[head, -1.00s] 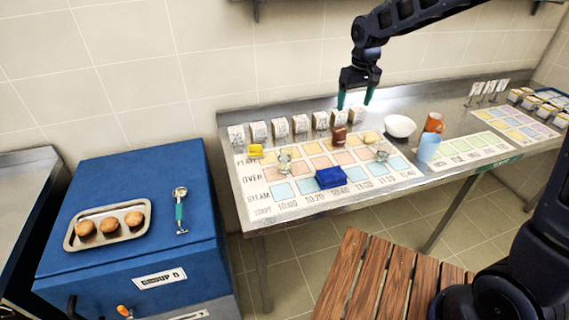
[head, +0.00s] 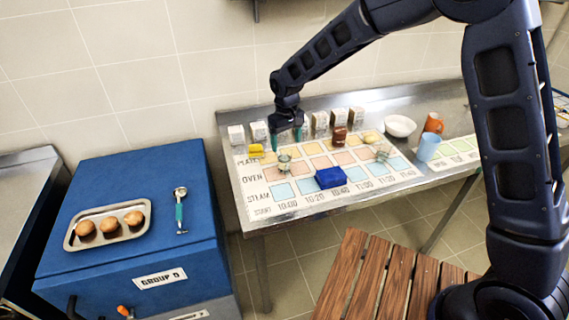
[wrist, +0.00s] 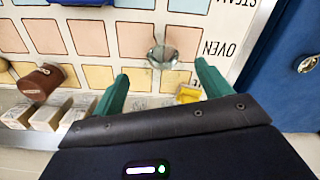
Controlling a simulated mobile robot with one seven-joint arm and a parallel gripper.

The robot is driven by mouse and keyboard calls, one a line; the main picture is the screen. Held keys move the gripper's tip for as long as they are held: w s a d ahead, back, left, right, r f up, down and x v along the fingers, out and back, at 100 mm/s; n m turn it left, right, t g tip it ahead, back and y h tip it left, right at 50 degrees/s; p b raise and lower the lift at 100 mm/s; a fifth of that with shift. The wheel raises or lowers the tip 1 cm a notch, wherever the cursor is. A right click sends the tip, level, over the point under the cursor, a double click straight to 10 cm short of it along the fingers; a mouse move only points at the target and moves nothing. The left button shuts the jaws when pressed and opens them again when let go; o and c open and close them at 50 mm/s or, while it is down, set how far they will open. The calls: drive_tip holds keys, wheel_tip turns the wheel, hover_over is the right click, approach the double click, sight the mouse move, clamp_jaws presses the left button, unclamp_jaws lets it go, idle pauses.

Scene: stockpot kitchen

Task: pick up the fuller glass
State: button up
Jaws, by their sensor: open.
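One clear glass (head: 285,162) stands on the left part of the printed chart, in the oven row. The other clear glass (head: 383,153) stands farther right on the chart. Their fill levels are too small to compare in the head view. My gripper (head: 287,140) is open and empty, above and just behind the left glass. In the wrist view, this glass (wrist: 162,56) shows beyond the gap between the green fingertips (wrist: 162,72), not between them. The right glass is not seen in the wrist view.
A yellow block (head: 256,150), blue block (head: 331,178) and brown item (head: 340,136) lie near the glasses. Several white boxes (head: 236,134) line the back. A bowl (head: 400,126), orange mug (head: 433,123) and blue cup (head: 428,148) stand right.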

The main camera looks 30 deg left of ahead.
sight(284, 154)
drive_tip(key=shift+a+f, duration=0.2)
drive_tip(key=shift+f, duration=1.6)
drive_tip(key=shift+a+f, duration=0.15)
drive_tip(key=shift+f, duration=1.6)
drive_tip(key=c, duration=1.2)
drive_tip(key=shift+r, duration=0.25)
drive_tip(key=shift+r, duration=9.7)
